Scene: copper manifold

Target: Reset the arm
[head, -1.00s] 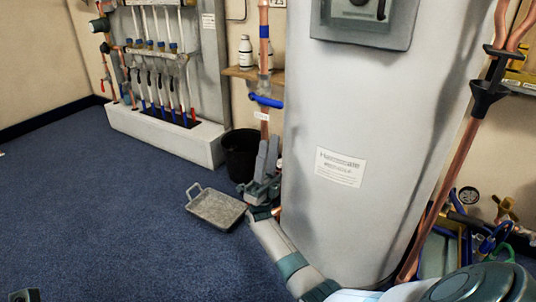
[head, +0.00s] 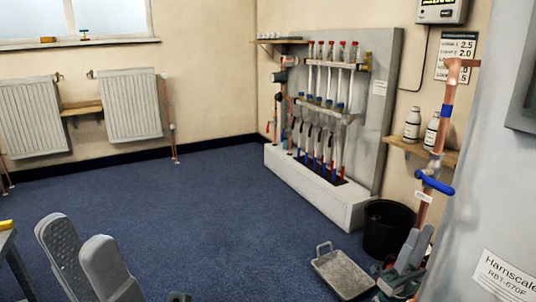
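My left gripper (head: 84,250) is in the lower left of the head view, with its two grey fingers pointing up and a gap between them. Nothing shows between them. My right gripper (head: 413,250) is at the lower right, beside the black bucket (head: 388,232) and below the blue valve handle (head: 435,183) on the copper pipe (head: 443,118). Its grey fingers point up close together and overlap the pipe's lower end in the picture. I cannot tell whether they are apart or touch anything. The rest of the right arm is out of frame.
A grey metal tray (head: 342,272) lies on the floor left of my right gripper. The manifold (head: 330,120) stands above a white plinth (head: 315,190) at the back. A white cylinder (head: 490,200) blocks the right. Blue carpet (head: 215,215) is open in the middle.

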